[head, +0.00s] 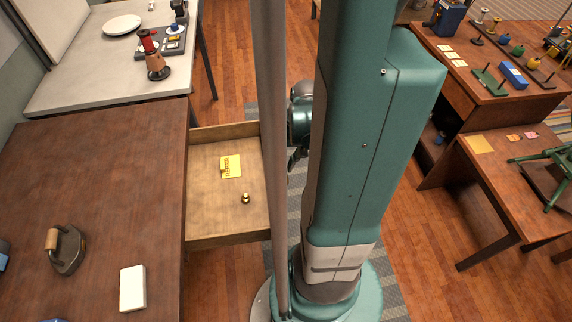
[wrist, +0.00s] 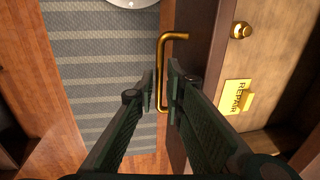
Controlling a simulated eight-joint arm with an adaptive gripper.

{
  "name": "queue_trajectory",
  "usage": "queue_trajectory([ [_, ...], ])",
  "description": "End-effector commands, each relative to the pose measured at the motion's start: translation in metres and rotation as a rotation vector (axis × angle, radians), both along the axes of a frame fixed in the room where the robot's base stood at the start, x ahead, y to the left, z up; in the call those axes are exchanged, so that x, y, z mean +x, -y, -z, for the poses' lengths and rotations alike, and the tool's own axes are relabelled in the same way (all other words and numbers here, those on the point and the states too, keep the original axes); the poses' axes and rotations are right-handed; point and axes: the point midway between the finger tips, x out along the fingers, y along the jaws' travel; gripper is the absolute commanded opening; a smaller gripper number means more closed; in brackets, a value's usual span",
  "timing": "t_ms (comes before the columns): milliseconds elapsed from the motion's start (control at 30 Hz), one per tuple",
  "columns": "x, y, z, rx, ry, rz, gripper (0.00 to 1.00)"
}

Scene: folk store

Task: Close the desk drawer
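The desk drawer (head: 215,216) stands open, pulled out to the right from the brown desk (head: 100,200) in the head view. Its wooden inside holds a yellow REPAIR tag (head: 231,166) and a small brass weight (head: 246,198). Both also show at the right of the wrist view. A brass bar handle (wrist: 176,36) sits on the dark drawer front (wrist: 207,40). My gripper (wrist: 161,88) has its fingers close together on either side of the handle bar, and appears shut on it. In the head view my arm and a pole hide the drawer front and most of the gripper.
An iron (head: 67,250) and a white block (head: 132,288) lie on the desk top. A pale table (head: 90,85) with a plate stands behind it. A cluttered desk (head: 490,85) and a lower table (head: 500,185) stand at the right. Open floor lies between.

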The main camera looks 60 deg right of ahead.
Motion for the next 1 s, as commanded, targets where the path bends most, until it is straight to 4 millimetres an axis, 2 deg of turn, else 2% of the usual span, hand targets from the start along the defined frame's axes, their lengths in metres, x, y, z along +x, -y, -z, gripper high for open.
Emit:
queue_trajectory([
  [100, 0.000, 0.000, 0.000, 0.000, 0.000, 0.000, 0.00],
  [567, 0.005, -0.005, 0.000, 0.000, 0.000, -0.001, 0.00],
  [1000, 0.038, -0.038, 0.000, 0.000, 0.000, -0.005, 0.00],
])
